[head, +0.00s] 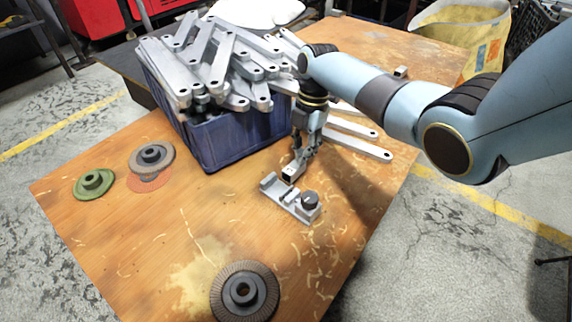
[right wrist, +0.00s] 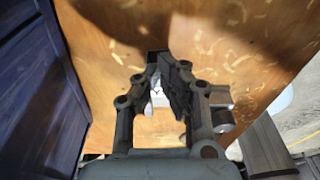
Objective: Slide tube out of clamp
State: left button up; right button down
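A small grey metal clamp fixture (head: 283,194) with a dark round knob (head: 310,198) lies on the wooden table in front of the blue crate. My right gripper (head: 295,168) points down at the fixture's rear left end, its tips very close to it. A small light grey piece shows at the tips; I cannot tell whether it is the tube or part of the clamp. In the right wrist view, the fingers (right wrist: 162,85) stand close together with a pale piece (right wrist: 158,97) showing between them. Whether they grip it is unclear. My left gripper is out of view.
A blue crate (head: 230,140) heaped with galvanized brackets (head: 215,60) stands just behind and left of my right gripper. Loose bars (head: 357,150) lie to its right. A green disc (head: 93,184), a grey disc (head: 151,157) and a dark disc (head: 242,292) lie around clear table.

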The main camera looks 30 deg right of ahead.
jog(key=shift+d, duration=0.2)
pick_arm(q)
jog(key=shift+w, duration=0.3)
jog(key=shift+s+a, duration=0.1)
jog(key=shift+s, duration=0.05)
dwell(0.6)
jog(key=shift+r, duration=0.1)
pick_arm(e)
jog(key=shift+r, duration=0.1)
jog(key=shift+w+r+p, duration=0.1)
jog(key=shift+r+p, duration=0.7)
jog(key=shift+p, duration=0.05)
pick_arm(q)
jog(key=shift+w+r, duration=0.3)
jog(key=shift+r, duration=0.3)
pick_arm(e)
jog(key=shift+f, duration=0.1)
